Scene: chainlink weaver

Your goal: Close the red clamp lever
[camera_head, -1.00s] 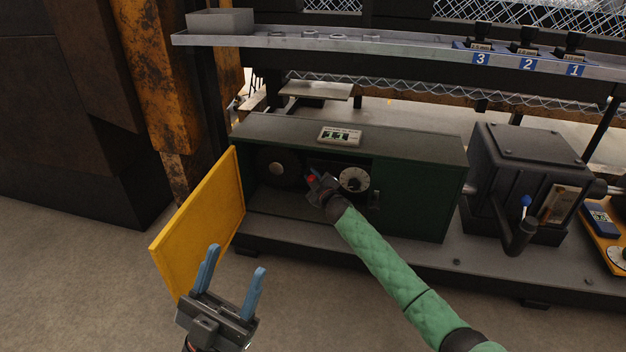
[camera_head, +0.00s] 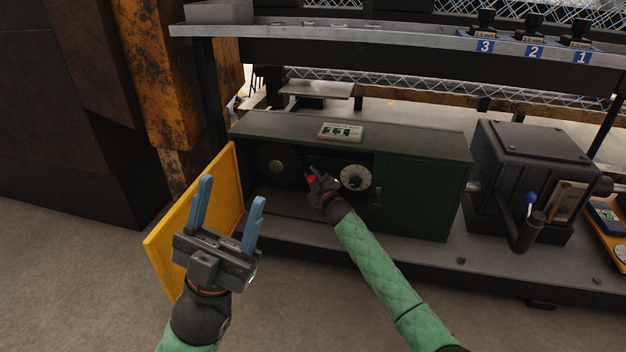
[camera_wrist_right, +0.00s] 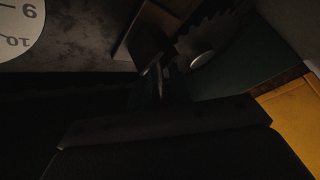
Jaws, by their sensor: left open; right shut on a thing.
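The red clamp lever (camera_head: 311,179) shows as a small red spot inside the dark green machine housing (camera_head: 425,200). My right gripper (camera_head: 315,174) reaches into the opening and is shut on the lever, hiding most of it. In the right wrist view the gripper's fingers (camera_wrist_right: 163,82) are very dark, and the lever's exact angle cannot be told. My left gripper (camera_head: 231,192) is open and empty, in front of the yellow door.
The yellow door (camera_head: 185,235) stands swung open at the housing's left. A toothed wheel (camera_wrist_right: 208,45) and a numbered dial (camera_head: 355,177) sit inside the opening. A grey shelf (camera_head: 400,54) runs above. A black machine with a blue-tipped lever (camera_head: 530,199) stands at right.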

